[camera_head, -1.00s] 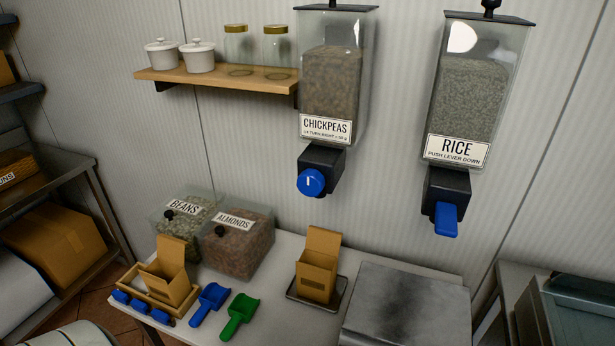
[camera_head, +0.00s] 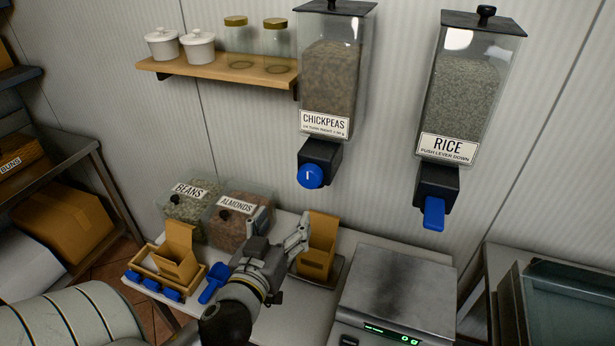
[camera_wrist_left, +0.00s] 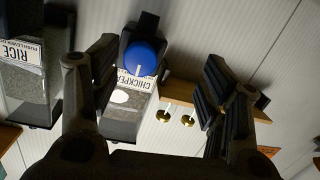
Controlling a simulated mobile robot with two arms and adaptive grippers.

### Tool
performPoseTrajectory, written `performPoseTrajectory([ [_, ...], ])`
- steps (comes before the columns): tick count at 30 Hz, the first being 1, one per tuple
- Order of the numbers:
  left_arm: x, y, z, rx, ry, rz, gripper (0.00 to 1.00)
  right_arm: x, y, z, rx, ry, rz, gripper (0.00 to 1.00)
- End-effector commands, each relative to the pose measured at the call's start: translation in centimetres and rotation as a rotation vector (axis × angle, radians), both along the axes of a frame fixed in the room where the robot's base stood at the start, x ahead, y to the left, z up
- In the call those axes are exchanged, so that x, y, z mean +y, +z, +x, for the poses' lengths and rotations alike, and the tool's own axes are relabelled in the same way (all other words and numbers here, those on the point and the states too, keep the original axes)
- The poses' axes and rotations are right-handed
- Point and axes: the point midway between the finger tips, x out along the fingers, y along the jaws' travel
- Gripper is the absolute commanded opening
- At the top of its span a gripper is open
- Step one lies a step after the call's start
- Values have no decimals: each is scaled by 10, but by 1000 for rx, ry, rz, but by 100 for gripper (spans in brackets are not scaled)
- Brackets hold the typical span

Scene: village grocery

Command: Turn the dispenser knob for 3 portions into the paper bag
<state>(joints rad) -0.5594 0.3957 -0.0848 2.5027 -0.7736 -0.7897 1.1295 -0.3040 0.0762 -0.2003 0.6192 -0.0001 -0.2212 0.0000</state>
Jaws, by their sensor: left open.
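The chickpeas dispenser (camera_head: 328,80) hangs on the wall with a round blue knob (camera_head: 310,176) on its dark outlet; the knob has a white mark. An open brown paper bag (camera_head: 316,262) stands below it on a small dark tray. My left gripper (camera_head: 283,219) is open and empty, below and left of the knob, and its finger partly overlaps the bag in the head view. In the left wrist view, upside down, the blue knob (camera_wrist_left: 140,58) shows between the spread fingers, beyond them and apart. My right gripper is not in view.
The rice dispenser (camera_head: 462,95) with a blue lever (camera_head: 434,212) hangs to the right. A scale (camera_head: 395,295) stands on the counter. Bins of beans (camera_head: 187,212) and almonds, another brown box (camera_head: 178,255) and a blue scoop (camera_head: 215,280) are left. A shelf (camera_head: 220,72) holds jars.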

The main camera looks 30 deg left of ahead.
Motion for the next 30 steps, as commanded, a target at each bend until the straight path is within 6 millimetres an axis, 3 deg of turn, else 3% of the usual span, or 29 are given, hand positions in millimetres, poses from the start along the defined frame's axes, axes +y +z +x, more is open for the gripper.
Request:
performPoseTrajectory([
  [3,-7,23,4,-97,-43,-9,69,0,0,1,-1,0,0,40],
  [6,-9,29,7,-127,-59,-17,69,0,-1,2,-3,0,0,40],
  [11,-8,28,16,-136,-62,-18,69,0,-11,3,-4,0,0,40],
  [24,3,25,58,-132,-60,-14,69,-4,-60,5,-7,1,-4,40],
  [30,9,28,82,-130,-58,-14,69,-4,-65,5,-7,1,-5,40],
])
